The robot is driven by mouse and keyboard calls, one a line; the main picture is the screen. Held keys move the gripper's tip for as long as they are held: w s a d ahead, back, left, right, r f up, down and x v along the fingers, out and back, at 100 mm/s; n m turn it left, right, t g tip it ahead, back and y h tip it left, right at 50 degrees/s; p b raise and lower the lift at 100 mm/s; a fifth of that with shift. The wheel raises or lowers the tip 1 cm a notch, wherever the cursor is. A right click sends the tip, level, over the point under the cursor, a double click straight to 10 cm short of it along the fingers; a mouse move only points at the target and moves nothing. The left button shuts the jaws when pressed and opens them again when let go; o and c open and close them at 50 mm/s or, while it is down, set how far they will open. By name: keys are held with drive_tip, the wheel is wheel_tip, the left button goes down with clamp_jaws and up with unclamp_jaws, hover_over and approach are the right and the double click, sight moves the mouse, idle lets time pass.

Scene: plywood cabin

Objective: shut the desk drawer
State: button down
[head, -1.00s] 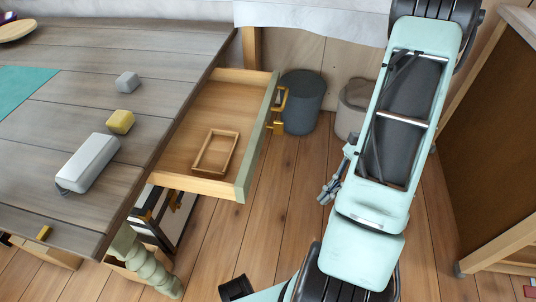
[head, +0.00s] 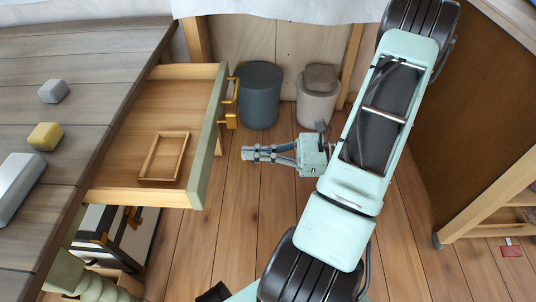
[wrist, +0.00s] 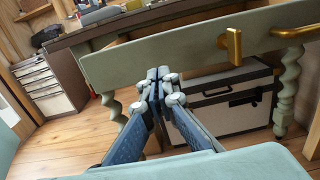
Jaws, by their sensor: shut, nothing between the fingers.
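The desk drawer (head: 150,120) is pulled out from the desk (head: 60,110). It is a wooden box with a pale green front panel (head: 210,150) and brass handles (head: 231,105). A small wooden frame-like tray (head: 164,157) lies inside it. My gripper (head: 247,153) is shut and empty, to the right of the front panel and apart from it in the head view, pointing at it. In the wrist view the gripper's closed fingertips (wrist: 158,76) overlap the lower part of the green front panel (wrist: 150,58), left of a brass handle (wrist: 231,46).
A dark grey bin (head: 260,98) and a lighter lidded bin (head: 317,97) stand by the wall beyond my gripper. A grey block (head: 54,91) and a yellow block (head: 45,136) lie on the desktop. Wooden floor is clear before the drawer.

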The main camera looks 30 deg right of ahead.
sight(211, 152)
drive_tip(key=b+x, duration=0.1)
drive_tip(key=x, duration=0.6)
drive_tip(key=shift+a+b, duration=0.1)
drive_tip(key=shift+b, duration=0.2)
drive_tip(key=shift+w, duration=0.15)
